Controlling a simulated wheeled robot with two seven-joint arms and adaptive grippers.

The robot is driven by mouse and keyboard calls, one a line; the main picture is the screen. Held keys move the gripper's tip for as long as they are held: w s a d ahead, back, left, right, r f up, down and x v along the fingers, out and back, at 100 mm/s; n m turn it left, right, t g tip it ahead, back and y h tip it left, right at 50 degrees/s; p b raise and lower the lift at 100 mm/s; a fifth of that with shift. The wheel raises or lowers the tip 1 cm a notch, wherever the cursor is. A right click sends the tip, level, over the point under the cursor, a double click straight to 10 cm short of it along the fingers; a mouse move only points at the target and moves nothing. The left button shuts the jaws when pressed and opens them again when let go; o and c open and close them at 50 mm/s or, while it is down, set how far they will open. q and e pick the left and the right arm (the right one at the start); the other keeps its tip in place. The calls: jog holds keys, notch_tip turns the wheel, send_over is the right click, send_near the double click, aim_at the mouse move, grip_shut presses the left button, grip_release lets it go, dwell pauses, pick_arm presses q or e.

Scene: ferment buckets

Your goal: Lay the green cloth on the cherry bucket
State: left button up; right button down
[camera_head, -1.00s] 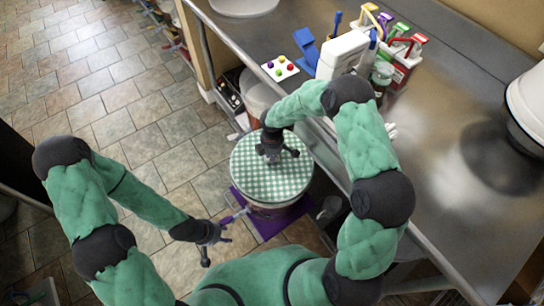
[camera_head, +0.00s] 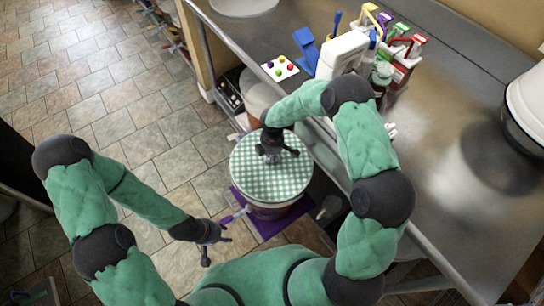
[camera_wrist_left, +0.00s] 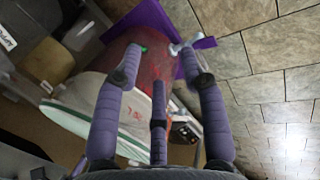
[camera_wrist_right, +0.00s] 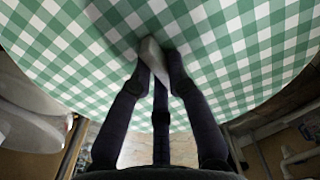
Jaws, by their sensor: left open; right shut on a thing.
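The green and white checked cloth (camera_head: 262,178) lies flat as a round cover over the top of a bucket (camera_head: 275,211). The bucket's reddish side also shows in the left wrist view (camera_wrist_left: 150,62); I read no label naming it cherry. My right gripper (camera_head: 272,155) is at the middle of the cloth from above. In the right wrist view its fingers (camera_wrist_right: 153,62) are closed on a small grey piece at the cloth's surface. My left gripper (camera_head: 218,238) is open and empty, low beside the bucket at its left front.
A purple mat (camera_head: 270,229) lies under the bucket.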

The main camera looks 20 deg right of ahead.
jog(key=shift+f+b, duration=0.45)
jog(key=shift+f, duration=0.4)
dwell(2.1)
jog(key=c, duration=0.6)
grip_release()
jog(key=shift+r, duration=0.15)
jog(key=shift+r+p, duration=2.65)
jog(key=shift+r, duration=0.75)
